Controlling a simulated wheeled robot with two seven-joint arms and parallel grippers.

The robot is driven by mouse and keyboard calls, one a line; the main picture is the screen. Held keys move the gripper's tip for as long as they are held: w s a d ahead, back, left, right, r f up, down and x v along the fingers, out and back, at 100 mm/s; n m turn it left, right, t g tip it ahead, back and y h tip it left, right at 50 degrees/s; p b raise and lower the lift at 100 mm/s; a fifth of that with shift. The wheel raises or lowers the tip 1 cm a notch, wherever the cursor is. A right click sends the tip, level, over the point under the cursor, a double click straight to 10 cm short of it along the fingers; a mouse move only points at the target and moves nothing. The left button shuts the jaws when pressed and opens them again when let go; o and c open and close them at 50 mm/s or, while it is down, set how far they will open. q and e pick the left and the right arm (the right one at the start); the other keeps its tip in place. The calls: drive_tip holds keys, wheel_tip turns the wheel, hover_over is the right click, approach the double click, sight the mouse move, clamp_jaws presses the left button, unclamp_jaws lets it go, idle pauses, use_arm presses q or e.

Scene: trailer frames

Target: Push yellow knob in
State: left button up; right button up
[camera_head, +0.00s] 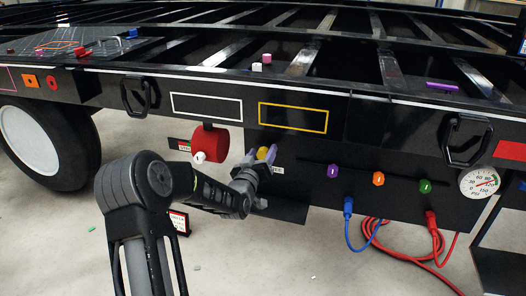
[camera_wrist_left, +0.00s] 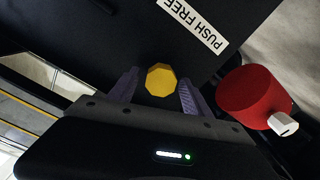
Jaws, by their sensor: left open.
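The yellow knob (camera_head: 262,153) sits on the black panel below the trailer frame, partly hidden by my left gripper in the head view. In the left wrist view the yellow knob (camera_wrist_left: 161,80) is an eight-sided face between the two purple-grey fingers. My left gripper (camera_head: 267,155) is open, with its fingers on either side of the knob. In the wrist view the left gripper (camera_wrist_left: 160,88) shows a gap beside the knob on at least one side. I cannot tell whether it touches the knob. A white "PUSH FREE" label (camera_wrist_left: 193,25) is beside the knob. My right gripper is not in view.
A red cylinder (camera_head: 210,143) with a white knob (camera_head: 199,157) is left of the yellow knob. Purple (camera_head: 333,171), orange (camera_head: 378,178) and green (camera_head: 425,186) knobs lie to the right, with a pressure gauge (camera_head: 479,182) beyond. Blue (camera_head: 365,236) and red (camera_head: 405,256) hoses hang below.

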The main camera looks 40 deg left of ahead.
use_arm(q)
drive_tip(key=p+v, duration=0.1)
drive_tip(key=v, duration=0.5)
drive_tip(key=shift+s, duration=0.25)
drive_tip(key=shift+d, duration=0.1)
